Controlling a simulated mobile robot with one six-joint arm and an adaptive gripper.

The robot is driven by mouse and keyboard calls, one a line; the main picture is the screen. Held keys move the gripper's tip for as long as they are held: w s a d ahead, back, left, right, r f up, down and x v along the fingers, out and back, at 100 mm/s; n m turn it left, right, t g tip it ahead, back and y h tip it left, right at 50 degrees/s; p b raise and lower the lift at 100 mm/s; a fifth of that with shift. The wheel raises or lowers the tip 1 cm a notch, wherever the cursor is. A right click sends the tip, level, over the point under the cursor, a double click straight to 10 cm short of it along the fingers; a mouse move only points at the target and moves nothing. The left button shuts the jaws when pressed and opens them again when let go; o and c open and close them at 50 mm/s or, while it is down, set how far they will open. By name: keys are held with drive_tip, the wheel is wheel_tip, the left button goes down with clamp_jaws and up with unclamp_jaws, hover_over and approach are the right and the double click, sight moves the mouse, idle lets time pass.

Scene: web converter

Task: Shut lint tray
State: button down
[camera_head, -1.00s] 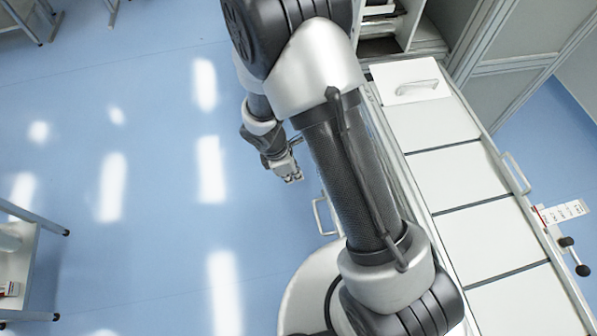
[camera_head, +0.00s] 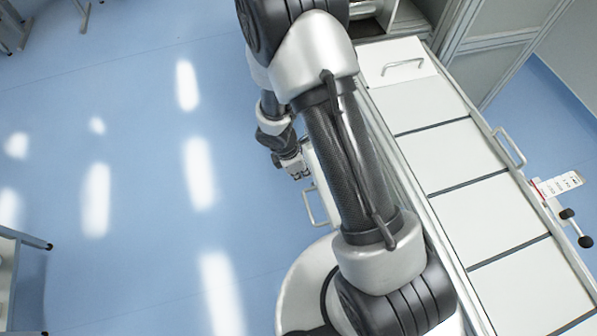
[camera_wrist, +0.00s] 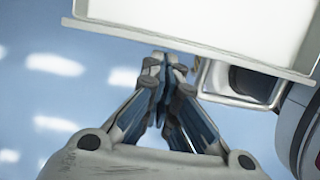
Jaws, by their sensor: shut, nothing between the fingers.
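A white open tray with a thin grey rim, which I take to be the lint tray (camera_wrist: 190,44), fills the top of the wrist view. A pale strip beside the gripper in the head view (camera_head: 317,168) may be its edge; my arm hides most of that side. My gripper (camera_wrist: 166,62) is shut and empty, its fingertips close to the tray's near rim. I cannot tell whether they touch. In the head view my gripper (camera_head: 297,173) hangs over the floor, left of the white machine.
A metal loop handle (camera_head: 313,207) stands out from the machine's near side, just right of the fingers in the wrist view (camera_wrist: 240,88). The white panelled machine top (camera_head: 455,160) runs along the right. Blue floor on the left is clear; a cart (camera_head: 18,250) stands far left.

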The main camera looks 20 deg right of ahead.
drive_tip(key=shift+d, duration=0.1)
drive_tip(key=d, duration=2)
drive_tip(key=shift+p, duration=0.3)
drive_tip(key=shift+w+a, duration=0.1)
drive_tip(key=shift+a, duration=0.2)
drive_tip(key=a, duration=0.3)
drive_tip(key=shift+a, duration=0.15)
drive_tip(key=p+v, duration=0.5)
drive_tip(key=v, duration=0.5)
drive_tip(key=shift+a, duration=0.15)
